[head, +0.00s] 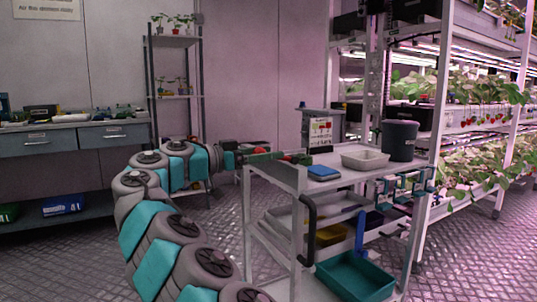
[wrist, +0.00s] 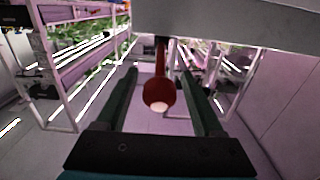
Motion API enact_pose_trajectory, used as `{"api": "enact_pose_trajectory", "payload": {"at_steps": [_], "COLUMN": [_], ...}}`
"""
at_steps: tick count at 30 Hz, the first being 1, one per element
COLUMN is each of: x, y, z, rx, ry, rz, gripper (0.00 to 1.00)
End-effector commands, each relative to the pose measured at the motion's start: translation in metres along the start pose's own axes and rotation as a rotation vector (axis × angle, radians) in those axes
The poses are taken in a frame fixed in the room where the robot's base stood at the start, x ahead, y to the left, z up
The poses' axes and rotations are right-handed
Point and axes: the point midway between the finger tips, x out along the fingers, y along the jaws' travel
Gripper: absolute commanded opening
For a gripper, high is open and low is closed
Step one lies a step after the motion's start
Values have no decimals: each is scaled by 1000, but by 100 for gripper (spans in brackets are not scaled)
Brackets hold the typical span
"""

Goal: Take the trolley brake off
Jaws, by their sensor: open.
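The trolley (head: 290,180) stands right of centre in the head view, with a pale top and lower shelves. A red lever with a round knob (wrist: 160,94) sticks out toward me from beside the trolley's pale edge (wrist: 230,22) in the wrist view. My gripper (wrist: 176,85) is open, its two green fingers on either side of the red knob with gaps showing. In the head view my gripper (head: 280,157) reaches the left end of the trolley top, where red parts show; finger contact is too small to tell.
On the trolley top are a blue item (head: 323,173), a pale tray (head: 365,160) and a dark bucket (head: 399,140). A black handle (head: 308,228) is at its near corner, a teal bin (head: 355,276) low down. Plant racks (head: 440,100) stand right, a workbench (head: 72,140) left.

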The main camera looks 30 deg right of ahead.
Motion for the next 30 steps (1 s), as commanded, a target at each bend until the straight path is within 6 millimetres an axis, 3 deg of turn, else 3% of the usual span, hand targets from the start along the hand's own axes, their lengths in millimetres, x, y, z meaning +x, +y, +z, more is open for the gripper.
{"api": "enact_pose_trajectory", "payload": {"at_steps": [11, 30], "x": [7, 7], "y": [1, 0], "z": [0, 0], "rx": [0, 0], "ry": [0, 0], "rz": [1, 1], "gripper": [69, 0]}}
